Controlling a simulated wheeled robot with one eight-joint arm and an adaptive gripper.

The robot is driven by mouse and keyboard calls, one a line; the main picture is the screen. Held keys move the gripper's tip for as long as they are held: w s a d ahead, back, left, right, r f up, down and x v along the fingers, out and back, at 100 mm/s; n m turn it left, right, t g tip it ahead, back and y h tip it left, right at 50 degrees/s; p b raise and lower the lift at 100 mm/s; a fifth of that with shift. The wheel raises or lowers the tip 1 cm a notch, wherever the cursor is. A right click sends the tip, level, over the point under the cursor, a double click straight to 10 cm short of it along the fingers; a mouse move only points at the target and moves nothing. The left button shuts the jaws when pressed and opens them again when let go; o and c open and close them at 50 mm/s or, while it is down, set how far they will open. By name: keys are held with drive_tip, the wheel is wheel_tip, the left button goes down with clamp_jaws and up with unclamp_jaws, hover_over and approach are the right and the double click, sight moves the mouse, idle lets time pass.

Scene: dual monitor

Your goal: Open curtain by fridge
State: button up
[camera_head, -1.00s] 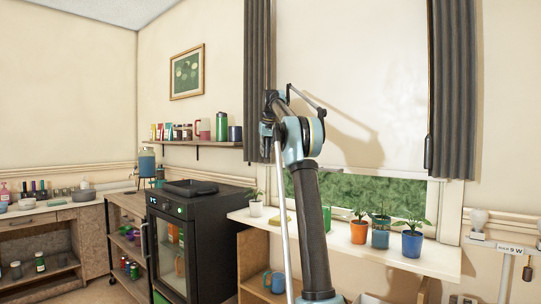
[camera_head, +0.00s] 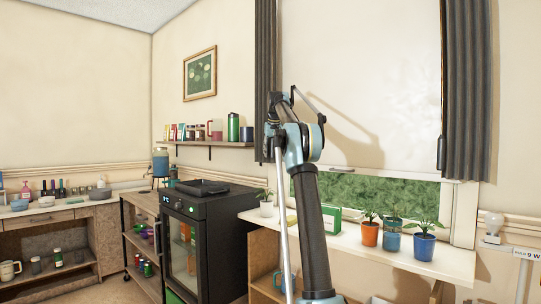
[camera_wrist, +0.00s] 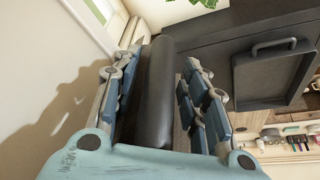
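The dark grey pleated left curtain (camera_head: 264,60) hangs at the window's left edge, on the fridge side. The matching right curtain (camera_head: 467,90) hangs at the right edge. My gripper (camera_head: 271,143) is at the lower part of the left curtain, partly covering it. In the wrist view, the fingers of my gripper (camera_wrist: 163,80) stand apart on either side of a dark rounded form (camera_wrist: 157,90), which looks like a curtain fold. A gap shows beside the right finger; contact cannot be told. The black fridge (camera_head: 205,240) stands left of the window.
A dark tray (camera_wrist: 275,75) lies on top of the fridge. A white blind (camera_head: 375,80) covers most of the window.

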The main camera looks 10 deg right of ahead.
sight(272, 139)
drive_tip(key=shift+d, duration=0.1)
drive_tip(key=v, duration=0.6)
drive_tip(key=shift+r, duration=0.2)
drive_tip(key=shift+s+r, duration=0.25)
drive_tip(key=shift+r, duration=0.15)
drive_tip(key=shift+s, duration=0.15)
